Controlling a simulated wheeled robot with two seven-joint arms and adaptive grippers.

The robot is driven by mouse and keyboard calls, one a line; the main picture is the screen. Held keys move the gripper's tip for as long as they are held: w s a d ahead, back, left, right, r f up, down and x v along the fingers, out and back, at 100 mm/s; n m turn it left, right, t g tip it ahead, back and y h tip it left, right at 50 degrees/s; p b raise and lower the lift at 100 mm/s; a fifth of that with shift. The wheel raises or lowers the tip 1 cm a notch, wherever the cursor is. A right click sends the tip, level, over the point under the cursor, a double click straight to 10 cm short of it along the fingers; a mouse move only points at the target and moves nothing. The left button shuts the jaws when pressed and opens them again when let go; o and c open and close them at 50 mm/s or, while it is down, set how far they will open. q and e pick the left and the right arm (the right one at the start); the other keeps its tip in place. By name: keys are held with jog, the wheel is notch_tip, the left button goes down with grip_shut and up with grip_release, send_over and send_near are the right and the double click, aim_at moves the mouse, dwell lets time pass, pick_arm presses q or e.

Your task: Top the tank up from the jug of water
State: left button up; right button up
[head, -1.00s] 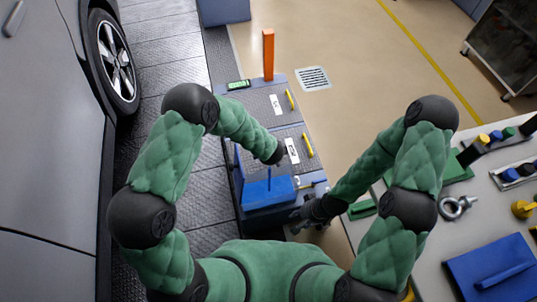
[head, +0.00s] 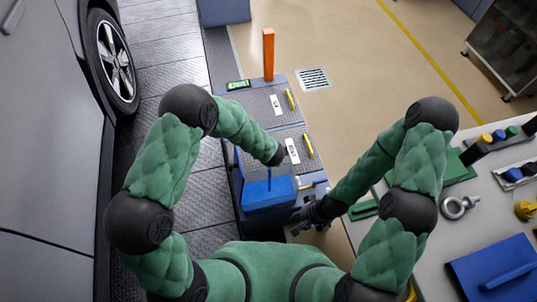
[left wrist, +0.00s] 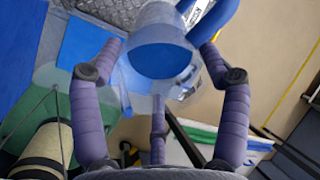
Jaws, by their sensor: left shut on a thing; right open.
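The tank (head: 268,194) stands at the near end of the cart in the head view, with blue showing in its lower part and a clearer part above. A clear jug (left wrist: 150,22) with blue water (left wrist: 162,61) inside shows in the left wrist view. My left gripper (left wrist: 162,48) is shut on the jug; in the head view my wrist hides most of it over the tank. A thin blue vertical line shows above the tank's blue; I cannot tell surely whether it is a stream. My right gripper (head: 304,224) is open and empty, low beside the cart's near right corner.
The cart (head: 262,103) carries an orange post (head: 268,52), a green display (head: 238,85) and yellow handles. A grey car (head: 50,150) stands on the left. A workbench (head: 440,255) with a blue case (head: 495,273) and an eye bolt is on the right.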

pick_arm(q)
jog(key=shift+f+t+b, duration=0.1)
jog(key=shift+t+b, duration=0.4)
jog(key=shift+b, duration=0.95)
dwell(1.0)
jog(key=shift+s+f+t+b, duration=0.3)
jog(key=shift+t+b, duration=0.6)
jog(key=shift+b, duration=1)
dwell(1.2)
jog(key=shift+f+t+y, duration=0.25)
jog(key=shift+t+y, duration=0.05)
jog(key=shift+t, duration=0.2)
